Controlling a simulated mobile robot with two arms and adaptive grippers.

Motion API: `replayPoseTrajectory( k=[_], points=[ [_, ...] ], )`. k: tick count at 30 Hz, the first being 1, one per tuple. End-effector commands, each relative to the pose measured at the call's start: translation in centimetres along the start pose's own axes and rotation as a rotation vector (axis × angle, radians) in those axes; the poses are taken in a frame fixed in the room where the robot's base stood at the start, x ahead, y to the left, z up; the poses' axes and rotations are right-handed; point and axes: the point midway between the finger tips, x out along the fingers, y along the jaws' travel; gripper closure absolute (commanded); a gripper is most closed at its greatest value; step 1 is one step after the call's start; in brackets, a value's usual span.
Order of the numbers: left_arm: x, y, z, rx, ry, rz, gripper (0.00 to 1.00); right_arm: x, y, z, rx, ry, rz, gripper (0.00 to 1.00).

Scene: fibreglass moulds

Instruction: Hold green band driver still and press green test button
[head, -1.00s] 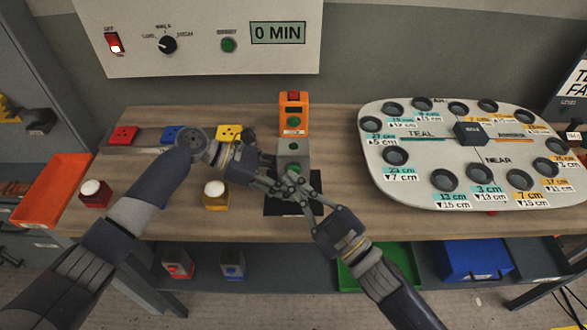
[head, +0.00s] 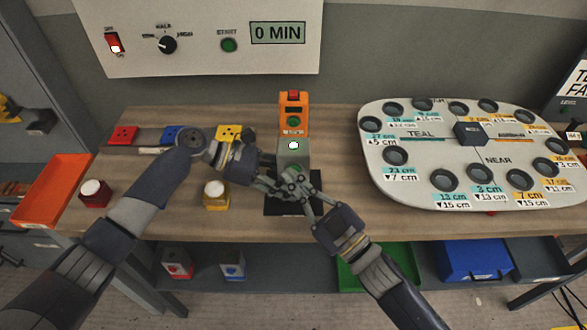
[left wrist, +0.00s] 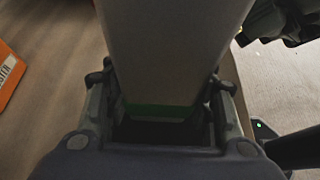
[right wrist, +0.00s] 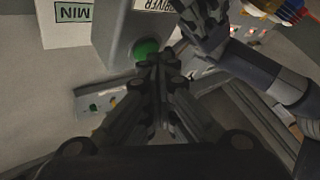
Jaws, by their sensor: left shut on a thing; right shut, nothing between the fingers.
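The green band driver (head: 305,156) is a grey box standing upright on a black mat at the middle of the bench. In the left wrist view its grey body (left wrist: 170,50) ends in a green band (left wrist: 158,111). My left gripper (head: 272,172) is shut on its side. A lamp (head: 293,146) on the driver glows white. The green test button (right wrist: 147,48) shows on its face in the right wrist view. My right gripper (right wrist: 158,62) is shut and empty, its fingertips at the button and partly covering it. In the head view the fingers hide the button.
An orange device (head: 293,122) stands right behind the driver. A pale board with cups (head: 425,165) lies to the right. A yellow pot (head: 215,196) and a red pot (head: 95,195) stand left, near my left arm. An orange tray (head: 58,188) is at the far left.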

Motion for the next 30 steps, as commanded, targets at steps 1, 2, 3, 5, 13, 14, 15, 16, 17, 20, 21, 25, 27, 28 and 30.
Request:
replayPoseTrajectory(
  k=[1,2,3,5,13,14,15,16,17,20,21,25,27,28,30],
  points=[
    [0.0,-0.1,0.0,0.001,0.000,-0.002,0.64,-0.2,-0.1,0.0,0.000,-0.003,0.000,1.00],
    [0.0,-0.1,0.0,0.001,0.000,-0.002,0.64,-0.3,-0.1,-0.1,0.000,-0.003,0.000,1.00],
    [0.0,-0.1,0.0,0.001,0.000,-0.002,0.64,-0.4,-0.2,-0.1,-0.001,-0.003,0.000,1.00],
    [0.0,-0.1,0.0,0.001,0.000,-0.002,0.64,-0.5,-0.3,-0.2,-0.001,-0.002,0.001,1.00],
    [0.1,-0.1,0.0,0.000,0.000,-0.002,0.64,-0.6,-0.4,-0.3,0.000,-0.001,0.000,1.00],
    [0.1,-0.1,0.0,0.000,0.000,-0.002,0.64,-0.7,-0.5,-0.4,0.000,-0.001,0.000,1.00],
    [0.1,-0.1,0.0,0.000,0.000,-0.002,0.64,-0.9,-0.6,-0.5,0.001,-0.002,0.000,1.00],
    [0.1,-0.1,0.0,0.000,0.000,-0.002,0.64,-1.1,-0.8,-0.6,0.002,-0.002,0.000,1.00],
    [0.1,-0.1,0.0,0.000,0.000,-0.001,0.64,-1.3,-0.9,-0.8,0.002,-0.002,0.000,1.00],
    [0.1,0.0,0.0,-0.001,0.000,-0.001,0.64,-2.0,-1.4,-1.3,0.002,-0.001,0.000,1.00],
    [0.1,0.0,0.0,-0.001,0.000,-0.001,0.64,-2.3,-1.6,-1.5,0.002,-0.002,0.000,1.00],
    [0.1,-0.1,0.0,-0.001,0.000,-0.001,0.64,-3.2,-2.3,-2.1,0.003,-0.002,0.000,1.00],
    [0.1,-0.1,0.0,-0.001,0.000,-0.001,0.64,-3.7,-2.6,-2.5,0.002,-0.001,0.000,1.00],
    [0.1,-0.1,0.0,-0.001,0.000,-0.001,0.64,-3.9,-2.8,-2.7,0.002,-0.002,0.000,1.00],
    [0.1,-0.1,0.0,-0.001,0.000,-0.002,0.64,-4.2,-3.1,-3.0,0.001,-0.002,0.000,1.00]
  ],
)
